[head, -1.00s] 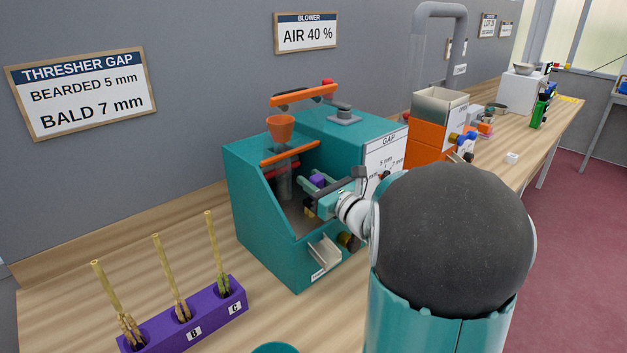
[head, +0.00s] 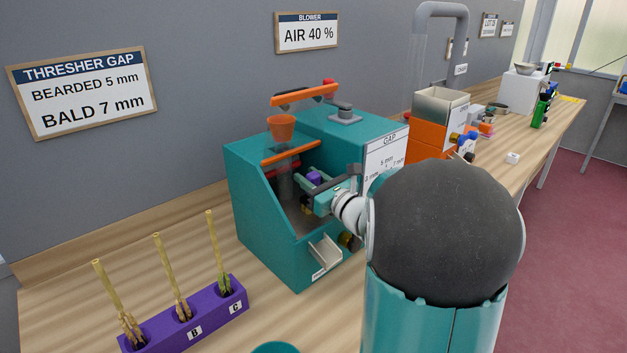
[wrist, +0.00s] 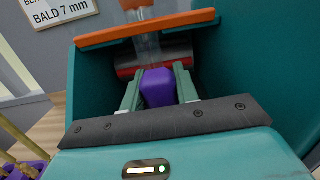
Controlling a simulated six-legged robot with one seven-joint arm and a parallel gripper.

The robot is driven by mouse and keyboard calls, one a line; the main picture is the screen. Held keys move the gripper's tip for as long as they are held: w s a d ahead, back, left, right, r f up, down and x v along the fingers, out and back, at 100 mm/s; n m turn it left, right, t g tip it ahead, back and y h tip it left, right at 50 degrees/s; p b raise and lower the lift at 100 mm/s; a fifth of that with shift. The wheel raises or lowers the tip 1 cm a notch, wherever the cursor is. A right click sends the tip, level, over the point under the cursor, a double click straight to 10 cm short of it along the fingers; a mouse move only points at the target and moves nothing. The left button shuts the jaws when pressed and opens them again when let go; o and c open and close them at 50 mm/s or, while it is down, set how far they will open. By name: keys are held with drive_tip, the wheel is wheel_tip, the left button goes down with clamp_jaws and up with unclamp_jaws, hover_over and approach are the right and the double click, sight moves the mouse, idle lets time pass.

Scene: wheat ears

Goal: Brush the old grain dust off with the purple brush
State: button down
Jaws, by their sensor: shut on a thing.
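The purple brush (wrist: 157,88) sits between the two fingers of my gripper (wrist: 158,95), which is shut on it. In the head view the purple of the brush (head: 314,177) shows inside the opening of the teal thresher (head: 265,225), with my gripper (head: 318,184) reaching in from the right. In the wrist view a dark red roller (wrist: 185,50) lies just beyond the brush. The brush's bristles are hidden, and I cannot tell whether they touch anything. Grain dust is too small to make out.
An orange bar (wrist: 148,28) crosses above the opening, and the teal side walls are close on both sides. A purple rack (head: 205,311) with wheat ears stands at the front left. An orange machine (head: 432,137) stands behind the thresher.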

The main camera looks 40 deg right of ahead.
drive_tip(key=shift+s+f, duration=0.15)
drive_tip(key=shift+s+d, duration=0.2)
drive_tip(key=shift+s, duration=1.05)
drive_tip(key=shift+w+a+r, duration=0.1)
drive_tip(key=shift+w+r, duration=0.05)
drive_tip(key=shift+w, duration=0.55)
drive_tip(key=shift+w+a+r, duration=0.1)
drive_tip(key=shift+w, duration=0.55)
